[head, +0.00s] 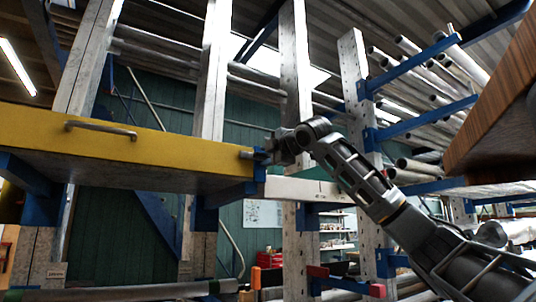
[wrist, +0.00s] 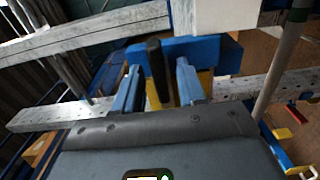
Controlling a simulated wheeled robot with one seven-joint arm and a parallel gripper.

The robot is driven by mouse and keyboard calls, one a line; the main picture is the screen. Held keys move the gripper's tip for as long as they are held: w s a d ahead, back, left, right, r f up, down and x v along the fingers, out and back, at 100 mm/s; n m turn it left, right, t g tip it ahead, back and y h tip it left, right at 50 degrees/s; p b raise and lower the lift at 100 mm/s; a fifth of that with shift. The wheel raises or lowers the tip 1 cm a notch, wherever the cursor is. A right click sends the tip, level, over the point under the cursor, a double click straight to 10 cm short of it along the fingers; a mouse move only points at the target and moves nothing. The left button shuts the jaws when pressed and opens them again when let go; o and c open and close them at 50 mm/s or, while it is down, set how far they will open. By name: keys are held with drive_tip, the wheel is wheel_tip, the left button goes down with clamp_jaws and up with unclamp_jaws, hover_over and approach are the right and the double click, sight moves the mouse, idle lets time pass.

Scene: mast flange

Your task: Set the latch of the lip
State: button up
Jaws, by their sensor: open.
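The yellow lip (head: 120,140) runs across the left of the head view, with a grey bar handle on its face. Its right end meets a blue bracket (head: 259,170). My gripper (head: 263,155) is at that end. In the wrist view my gripper (wrist: 157,80) is open, with a blue finger on each side of a dark upright lever (wrist: 155,58), which looks like the latch. The lever stands between the fingers with gaps on both sides. A yellow part shows below and beside it. A blue block (wrist: 205,52) is behind it. The latch is too small to make out in the head view.
Perforated grey uprights (head: 296,70) stand behind the lip. Blue rack arms (head: 415,65) hold several metal pipes at the right. A brown wooden piece (head: 495,100) juts in at the upper right. A perforated grey beam (wrist: 60,113) crosses the wrist view near the fingers.

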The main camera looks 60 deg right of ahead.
clamp_jaws()
idle(0.3)
idle(0.4)
